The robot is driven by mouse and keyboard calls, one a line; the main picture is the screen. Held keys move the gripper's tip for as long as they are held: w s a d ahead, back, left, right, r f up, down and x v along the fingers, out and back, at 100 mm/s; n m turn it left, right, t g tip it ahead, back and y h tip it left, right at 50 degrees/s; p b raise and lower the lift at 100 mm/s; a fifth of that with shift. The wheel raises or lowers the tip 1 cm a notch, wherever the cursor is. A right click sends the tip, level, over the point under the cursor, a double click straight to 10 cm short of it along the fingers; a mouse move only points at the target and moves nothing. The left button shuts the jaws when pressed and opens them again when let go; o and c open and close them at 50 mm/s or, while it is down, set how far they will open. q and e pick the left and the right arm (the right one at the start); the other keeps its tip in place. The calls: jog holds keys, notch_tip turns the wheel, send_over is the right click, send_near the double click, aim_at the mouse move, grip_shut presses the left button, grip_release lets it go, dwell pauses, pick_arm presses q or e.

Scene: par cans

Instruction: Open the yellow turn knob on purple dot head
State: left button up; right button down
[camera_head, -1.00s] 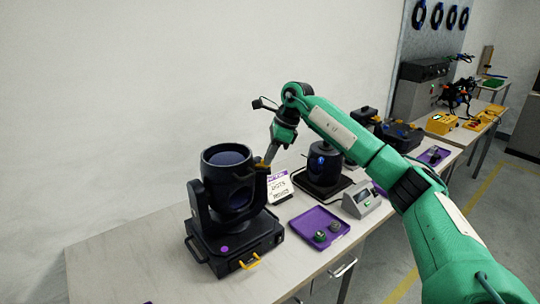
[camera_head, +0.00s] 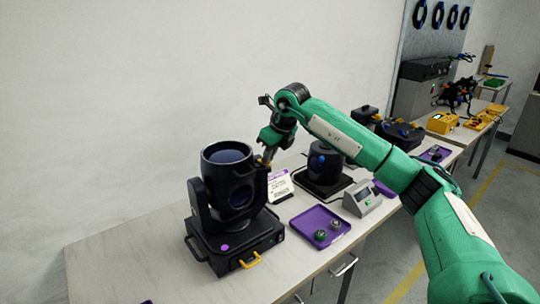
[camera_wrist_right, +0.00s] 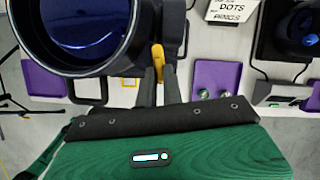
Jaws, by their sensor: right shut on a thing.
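The purple dot head (camera_head: 207,205) is a dark moving light on the table, with a purple dot (camera_head: 225,247) on its base and an upright barrel (camera_head: 225,172). The yellow turn knob (camera_wrist_right: 157,58) is at the side of the barrel. My right gripper (camera_wrist_right: 160,78) is shut on the knob, one dark finger on each side of it. In the head view my right gripper (camera_head: 264,161) is at the right side of the barrel, and its fingers hide most of the knob. My left gripper is out of view.
A purple tray (camera_head: 300,222) with small round parts lies right of the head. A sign card (camera_head: 279,187) and a second dark head (camera_head: 325,165) stand behind it. A grey box with a display (camera_head: 361,200) is further right. The table's front left (camera_head: 125,262) is mostly clear.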

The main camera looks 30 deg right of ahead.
jog(key=m+h, duration=0.1)
jog(key=m, duration=0.1)
jog(key=shift+a+m, duration=0.15)
jog(key=shift+m, duration=0.25)
jog(key=shift+a+m+h+b, duration=0.15)
jog(key=shift+m+h+b, duration=0.25)
jog(key=shift+m, duration=0.5)
jog(key=shift+a+m+h, duration=0.1)
jog(key=shift+m+h, duration=0.3)
jog(key=shift+m, duration=0.8)
jog(key=shift+r+m+h, duration=0.1)
jog(key=shift+m+h, duration=0.2)
jog(key=shift+m, duration=0.5)
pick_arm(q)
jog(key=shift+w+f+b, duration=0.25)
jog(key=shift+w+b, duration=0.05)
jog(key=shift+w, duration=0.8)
pick_arm(e)
jog(key=shift+a+m, duration=0.1)
jog(key=shift+m, duration=0.2)
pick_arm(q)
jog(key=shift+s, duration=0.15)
pick_arm(e)
jog(key=c, duration=1.6)
grip_release()
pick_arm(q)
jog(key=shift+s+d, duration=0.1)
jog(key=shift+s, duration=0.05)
pick_arm(e)
jog(key=shift+o, duration=0.3)
